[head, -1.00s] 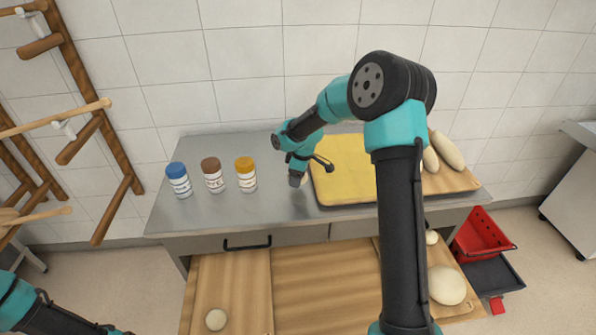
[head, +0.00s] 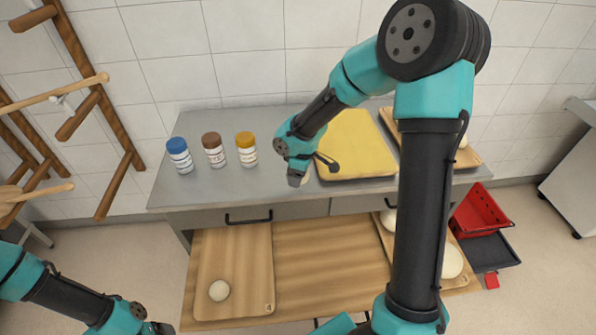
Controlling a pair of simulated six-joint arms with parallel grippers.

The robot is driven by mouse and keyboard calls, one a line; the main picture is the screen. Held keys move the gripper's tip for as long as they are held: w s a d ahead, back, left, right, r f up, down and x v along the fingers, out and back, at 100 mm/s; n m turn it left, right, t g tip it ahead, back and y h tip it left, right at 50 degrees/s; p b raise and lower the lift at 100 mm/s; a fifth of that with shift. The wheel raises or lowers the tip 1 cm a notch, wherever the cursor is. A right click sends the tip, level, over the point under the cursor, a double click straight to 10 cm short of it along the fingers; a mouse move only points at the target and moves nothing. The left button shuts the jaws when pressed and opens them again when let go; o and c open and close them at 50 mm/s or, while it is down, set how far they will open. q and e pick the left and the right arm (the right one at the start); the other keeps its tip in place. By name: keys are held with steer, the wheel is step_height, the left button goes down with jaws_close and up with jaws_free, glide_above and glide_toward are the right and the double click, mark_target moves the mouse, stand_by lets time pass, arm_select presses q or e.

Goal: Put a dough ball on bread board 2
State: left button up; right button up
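My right gripper (head: 296,180) points down over the steel table beside the yellow sheet; its fingers are too small and hidden to read. A pale dough-coloured piece (head: 306,178) shows just right of it, mostly hidden; I cannot tell whether it is held. One dough ball (head: 219,291) sits on the left wooden board (head: 235,250). Larger pale dough pieces (head: 452,262) are on the right wooden board (head: 384,237), partly behind my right arm.
Three jars with blue (head: 180,155), brown (head: 214,150) and orange (head: 246,149) lids stand on the steel table (head: 240,190). A yellow sheet (head: 355,145) lies right of them. A red crate (head: 480,210) is at right. A wooden rack (head: 95,110) stands at left.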

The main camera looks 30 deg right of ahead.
steer(key=shift+d, duration=0.1)
steer(key=shift+s+d+m, duration=0.2)
steer(key=shift+d+m, duration=0.3)
steer(key=s+d+m, duration=0.1)
steer(key=d+m, duration=0.1)
steer(key=s+d+r+m, duration=0.1)
steer(key=d+m, duration=0.1)
steer(key=s+d+m+h, duration=0.1)
steer(key=d+m, duration=0.2)
steer(key=shift+s+r, duration=0.15)
steer(key=shift+s, duration=0.1)
steer(key=s+d+r+m+h, duration=0.1)
steer(key=s+d+m, duration=0.4)
steer(key=d+m, duration=0.2)
steer(key=shift+s+d+r+m, duration=0.4)
steer(key=shift+m, duration=1)
steer(key=w+d, duration=0.3)
steer(key=w+d+f, duration=0.1)
steer(key=w+d, duration=0.2)
steer(key=d, duration=0.1)
steer(key=w+d, duration=0.4)
steer(key=shift+w+d+f, duration=0.1)
steer(key=shift+d+f, duration=0.15)
